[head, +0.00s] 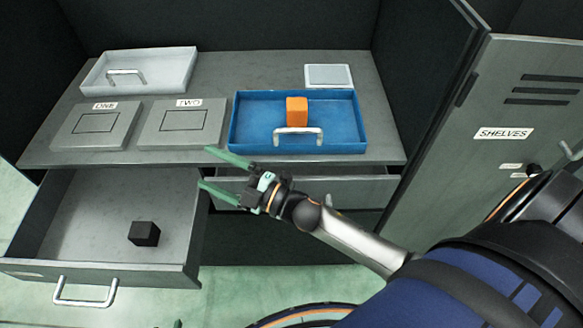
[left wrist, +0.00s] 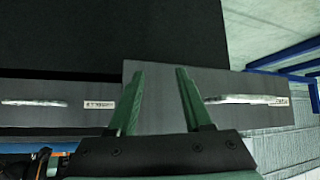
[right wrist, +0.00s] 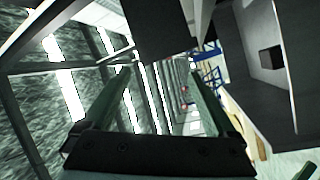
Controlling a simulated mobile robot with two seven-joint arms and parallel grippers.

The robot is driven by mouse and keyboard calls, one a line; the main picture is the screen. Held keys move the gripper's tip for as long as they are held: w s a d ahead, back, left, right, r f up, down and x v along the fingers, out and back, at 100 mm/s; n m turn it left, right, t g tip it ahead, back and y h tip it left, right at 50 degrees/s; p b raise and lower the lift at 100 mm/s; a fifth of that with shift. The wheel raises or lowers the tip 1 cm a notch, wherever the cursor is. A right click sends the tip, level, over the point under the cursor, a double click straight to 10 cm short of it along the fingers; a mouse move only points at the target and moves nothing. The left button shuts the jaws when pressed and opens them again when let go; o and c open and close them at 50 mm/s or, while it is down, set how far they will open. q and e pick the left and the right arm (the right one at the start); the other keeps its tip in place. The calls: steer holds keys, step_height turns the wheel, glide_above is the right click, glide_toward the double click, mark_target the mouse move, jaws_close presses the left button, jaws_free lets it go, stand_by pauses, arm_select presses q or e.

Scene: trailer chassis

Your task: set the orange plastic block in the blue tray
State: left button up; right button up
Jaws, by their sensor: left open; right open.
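The orange block (head: 297,110) sits inside the blue tray (head: 241,135), toward its back and a little right of the middle. The tray stands on the grey worktop and has a silver handle on its front part. My right gripper (head: 204,167) is open and empty, in front of the worktop's edge, left of the tray and apart from it. Its fingers (right wrist: 160,90) show empty in the right wrist view. My left gripper (left wrist: 158,72) is open and empty in the left wrist view, facing grey drawer fronts; it is not seen in the head view.
An open drawer (head: 95,205) holding a black cube (head: 144,233) juts out at lower left. Panels ONE (head: 97,124) and TWO (head: 182,122), a white tray (head: 165,70) and a pale square pad (head: 328,76) are on the worktop. A SHELVES door (head: 500,150) stands right.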

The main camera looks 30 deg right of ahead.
steer(key=s+d+f+m+g+h, duration=0.3)
steer(key=s+f+m+h, duration=0.1)
steer(key=s+f+m, duration=0.4)
steer(key=s+d+f+m+g+h, duration=0.3)
steer(key=s+d+f+m+h, duration=0.1)
steer(key=s+f+m, duration=0.4)
step_height(320, 180, down, 4)
steer(key=shift+s+m+g+h, duration=0.3)
steer(key=shift+s+m+g, duration=0.1)
steer(key=shift+s, duration=0.7)
